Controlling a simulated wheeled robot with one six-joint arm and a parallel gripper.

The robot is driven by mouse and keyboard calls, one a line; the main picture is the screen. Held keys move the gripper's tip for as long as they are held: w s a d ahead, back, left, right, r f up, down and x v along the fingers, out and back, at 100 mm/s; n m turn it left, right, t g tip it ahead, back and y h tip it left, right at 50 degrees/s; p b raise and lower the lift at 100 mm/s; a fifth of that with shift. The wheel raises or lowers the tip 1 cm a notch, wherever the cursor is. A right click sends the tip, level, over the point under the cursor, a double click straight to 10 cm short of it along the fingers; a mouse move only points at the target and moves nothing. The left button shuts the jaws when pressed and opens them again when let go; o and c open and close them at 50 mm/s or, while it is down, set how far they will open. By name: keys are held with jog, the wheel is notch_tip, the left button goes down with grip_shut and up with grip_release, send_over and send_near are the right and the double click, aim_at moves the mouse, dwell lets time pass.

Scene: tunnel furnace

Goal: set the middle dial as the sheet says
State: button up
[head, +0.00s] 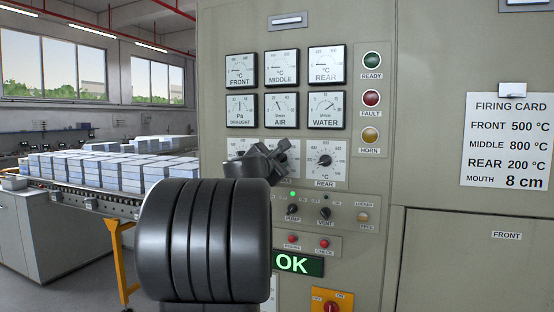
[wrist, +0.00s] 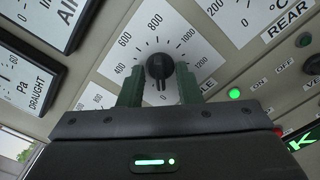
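The firing card (head: 508,140) on the right of the panel reads front 500 °C, middle 800 °C, rear 200 °C, mouth 8 cm. The middle dial is largely behind my gripper (head: 268,160) in the head view. In the wrist view its black knob (wrist: 160,66) sits on a white scale plate (wrist: 180,22) with 400, 600, 800 and 1200 legible. I cannot clearly read where the knob's pointer stands.
The rear dial (head: 324,160) is close on the right. Gauges, including the middle gauge (head: 281,66), are above. Below are the pump switch (head: 293,211), the vent switch (head: 325,213) and a green OK display (head: 292,264). A conveyor with pale blocks (head: 110,172) is at left.

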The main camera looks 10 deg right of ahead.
jog(key=c, duration=0.6)
jog(key=shift+c, duration=0.2)
jog(key=shift+f+m+b, duration=0.1)
jog(key=shift+m+b, duration=0.2)
jog(key=shift+b, duration=0.1)
